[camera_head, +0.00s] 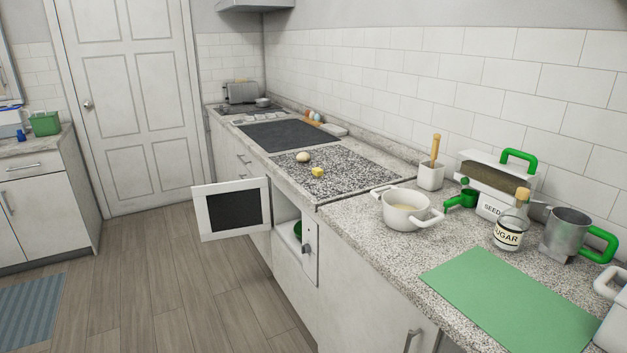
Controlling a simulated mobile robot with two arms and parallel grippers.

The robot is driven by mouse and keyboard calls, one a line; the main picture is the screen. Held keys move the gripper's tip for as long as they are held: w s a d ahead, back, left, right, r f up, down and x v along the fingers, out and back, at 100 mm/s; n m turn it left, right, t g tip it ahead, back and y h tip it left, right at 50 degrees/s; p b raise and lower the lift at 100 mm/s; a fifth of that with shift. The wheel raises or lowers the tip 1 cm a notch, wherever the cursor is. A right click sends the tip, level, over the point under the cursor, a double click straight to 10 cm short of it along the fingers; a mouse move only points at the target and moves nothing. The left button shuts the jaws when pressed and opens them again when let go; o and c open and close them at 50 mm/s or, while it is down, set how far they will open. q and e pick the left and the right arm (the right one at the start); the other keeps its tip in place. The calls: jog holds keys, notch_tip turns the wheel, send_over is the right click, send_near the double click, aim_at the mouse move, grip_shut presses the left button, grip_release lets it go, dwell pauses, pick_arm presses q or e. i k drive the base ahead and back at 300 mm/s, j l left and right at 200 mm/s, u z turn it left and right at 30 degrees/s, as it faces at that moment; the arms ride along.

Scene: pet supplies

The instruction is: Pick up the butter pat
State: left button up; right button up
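The butter pat is probably the small yellow block (318,172) on the speckled board (345,182) set in the counter, in the middle of the head view. A round beige item (303,157) lies just behind it, a little to the left and apart from it. Neither of my grippers shows in this view.
An open door (231,208) juts out below the counter. The wooden floor (160,285) at left is clear.

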aim_at(316, 171)
jog(key=i+j+z, duration=0.15)
jog(key=z, duration=0.2)
jog(key=i+j+z, duration=0.65)
jog(key=k+l, duration=0.05)
